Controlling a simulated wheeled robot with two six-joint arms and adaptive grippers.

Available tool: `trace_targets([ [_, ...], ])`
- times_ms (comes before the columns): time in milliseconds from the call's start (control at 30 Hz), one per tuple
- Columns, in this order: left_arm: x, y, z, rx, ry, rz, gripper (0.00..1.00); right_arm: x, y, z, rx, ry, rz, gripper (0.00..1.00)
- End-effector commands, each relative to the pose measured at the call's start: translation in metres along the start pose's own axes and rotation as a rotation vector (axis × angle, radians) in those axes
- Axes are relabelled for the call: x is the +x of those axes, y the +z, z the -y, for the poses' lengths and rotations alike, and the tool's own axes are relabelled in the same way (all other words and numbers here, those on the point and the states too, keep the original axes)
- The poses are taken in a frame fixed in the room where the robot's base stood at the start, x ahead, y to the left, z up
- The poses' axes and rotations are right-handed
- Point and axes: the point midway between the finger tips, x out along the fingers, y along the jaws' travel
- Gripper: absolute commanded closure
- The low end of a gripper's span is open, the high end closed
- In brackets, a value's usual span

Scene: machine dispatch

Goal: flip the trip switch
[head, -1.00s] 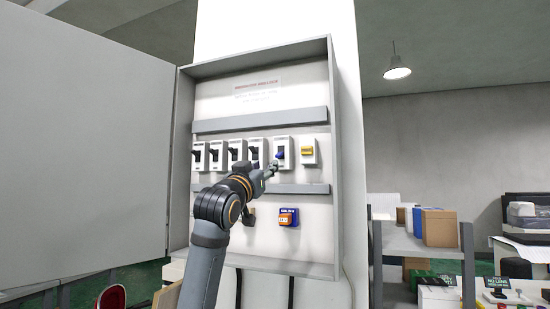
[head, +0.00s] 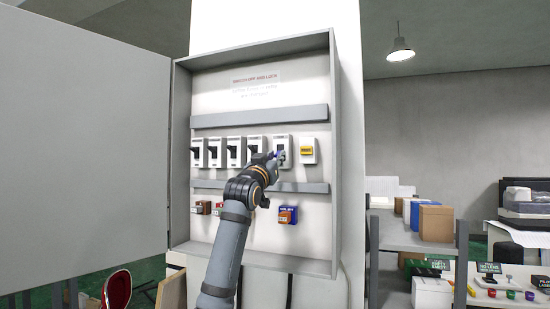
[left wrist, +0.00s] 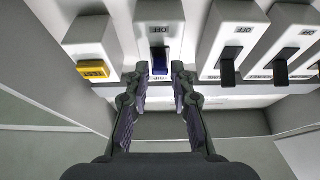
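In the left wrist view the gripper (left wrist: 160,70) shows open. The gripper partly hides the lever in the head view. My right gripper is not in view.
A white unit with a yellow test button (head: 307,151) stands just right of the blue-lever switch. Black-lever switches (head: 233,151) line up to the left. A grey rail (head: 312,187) runs below. An orange and blue box (head: 287,214) sits lower. The open cabinet door (head: 85,150) fills the left.

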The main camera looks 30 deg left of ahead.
Motion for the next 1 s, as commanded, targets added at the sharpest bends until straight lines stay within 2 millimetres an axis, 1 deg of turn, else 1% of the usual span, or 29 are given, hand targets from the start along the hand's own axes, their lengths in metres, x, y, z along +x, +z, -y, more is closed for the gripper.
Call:
trace_targets([
  [33, 0.000, 0.000, 0.000, 0.000, 0.000, 0.000, 0.88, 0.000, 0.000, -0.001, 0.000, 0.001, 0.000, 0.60],
  [100, 0.000, 0.000, 0.000, 0.000, 0.000, 0.000, 0.97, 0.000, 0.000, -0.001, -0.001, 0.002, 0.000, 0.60],
  [133, 0.000, 0.000, 0.000, 0.000, 0.000, 0.000, 1.00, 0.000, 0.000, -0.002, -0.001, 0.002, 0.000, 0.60],
  [367, 0.000, -0.001, 0.000, 0.000, 0.000, 0.004, 1.00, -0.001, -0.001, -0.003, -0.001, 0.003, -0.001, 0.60],
  [567, 0.001, -0.006, 0.000, 0.000, 0.000, 0.051, 1.00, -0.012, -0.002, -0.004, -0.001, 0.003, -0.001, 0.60],
  [800, 0.004, -0.018, 0.000, -0.001, 0.000, 0.208, 1.00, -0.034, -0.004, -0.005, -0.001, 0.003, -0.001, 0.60],
  [900, 0.005, -0.022, 0.000, -0.003, 0.001, 0.298, 1.00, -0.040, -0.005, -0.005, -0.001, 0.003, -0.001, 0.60],
  [1000, 0.006, -0.026, -0.001, -0.004, 0.002, 0.393, 1.00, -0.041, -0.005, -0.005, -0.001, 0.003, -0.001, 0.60],
])
